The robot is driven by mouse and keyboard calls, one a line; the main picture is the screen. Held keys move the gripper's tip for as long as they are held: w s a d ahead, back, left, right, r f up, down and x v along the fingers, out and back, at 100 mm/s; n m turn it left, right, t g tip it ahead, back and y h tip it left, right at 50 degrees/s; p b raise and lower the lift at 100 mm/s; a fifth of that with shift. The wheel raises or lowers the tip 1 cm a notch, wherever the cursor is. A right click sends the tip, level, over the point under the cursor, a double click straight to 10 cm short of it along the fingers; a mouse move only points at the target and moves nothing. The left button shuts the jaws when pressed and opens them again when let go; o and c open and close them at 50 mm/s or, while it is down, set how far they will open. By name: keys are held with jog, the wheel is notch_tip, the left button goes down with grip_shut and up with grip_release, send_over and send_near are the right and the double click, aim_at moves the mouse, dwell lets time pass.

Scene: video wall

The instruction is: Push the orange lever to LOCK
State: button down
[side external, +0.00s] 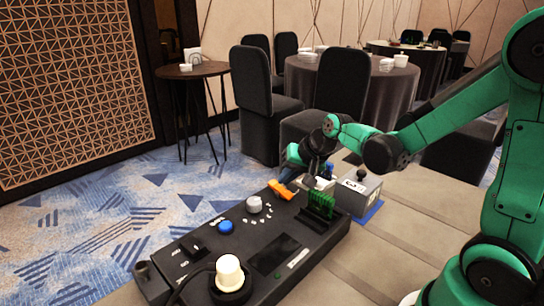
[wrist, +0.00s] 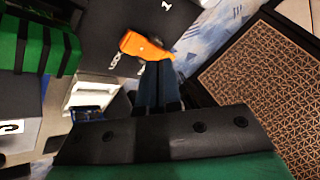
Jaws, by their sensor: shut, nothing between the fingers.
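The orange lever (side external: 281,190) sits at the far end of the black control panel (side external: 197,243). In the wrist view the orange lever (wrist: 142,46) lies across the tips of my fingers, with its wide end to the left and a narrower end to the right. My gripper (side external: 290,177) is shut and empty, low beside the lever. In the wrist view my gripper (wrist: 159,68) has its dark fingers together right at the lever; I cannot tell whether they touch.
The panel also carries a blue button (side external: 225,226), a grey knob (side external: 254,204), a large white knob (side external: 229,270) and a green module (side external: 321,204). A grey box with a black ball-topped stick (side external: 358,192) stands close to the right. The tabletop in front right is clear.

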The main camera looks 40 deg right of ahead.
aim_at(284, 192)
jog(key=shift+w+r, duration=0.25)
jog(key=shift+r, duration=1)
jog(key=shift+w+r, duration=0.25)
jog(key=shift+r, duration=0.95)
